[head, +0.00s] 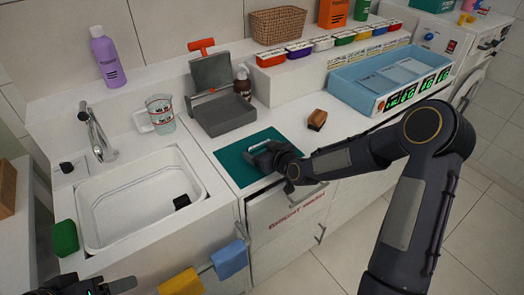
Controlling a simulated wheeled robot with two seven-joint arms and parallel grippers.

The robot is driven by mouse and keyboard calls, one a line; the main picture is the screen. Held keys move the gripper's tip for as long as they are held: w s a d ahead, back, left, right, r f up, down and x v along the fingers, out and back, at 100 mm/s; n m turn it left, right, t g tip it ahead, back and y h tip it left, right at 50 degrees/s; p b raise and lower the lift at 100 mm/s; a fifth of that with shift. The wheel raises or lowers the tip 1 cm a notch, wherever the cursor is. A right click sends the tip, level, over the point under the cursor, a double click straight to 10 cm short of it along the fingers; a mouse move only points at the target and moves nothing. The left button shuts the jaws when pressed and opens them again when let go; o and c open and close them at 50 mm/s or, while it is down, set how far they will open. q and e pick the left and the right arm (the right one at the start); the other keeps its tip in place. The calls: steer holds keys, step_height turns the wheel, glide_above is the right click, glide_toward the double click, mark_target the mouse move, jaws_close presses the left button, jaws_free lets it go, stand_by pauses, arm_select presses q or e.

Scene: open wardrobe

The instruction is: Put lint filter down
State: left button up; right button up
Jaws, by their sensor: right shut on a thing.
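My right gripper (257,151) is low over the teal mat (235,159) on the counter, its arm reaching in from the right. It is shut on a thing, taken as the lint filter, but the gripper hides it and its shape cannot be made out. Whether it touches the mat cannot be told. My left gripper (118,287) shows only in part at the bottom left edge, away from the mat, and its jaw opening is unclear.
A grey open-lidded box (228,113) stands behind the mat, and a brown brush (317,120) lies to its right. A blue tray (362,81) is farther right. The white sink (140,205) is at left, with a glass beaker (160,114) behind. Cloths (230,259) hang in front.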

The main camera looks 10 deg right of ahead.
steer(key=o, duration=1)
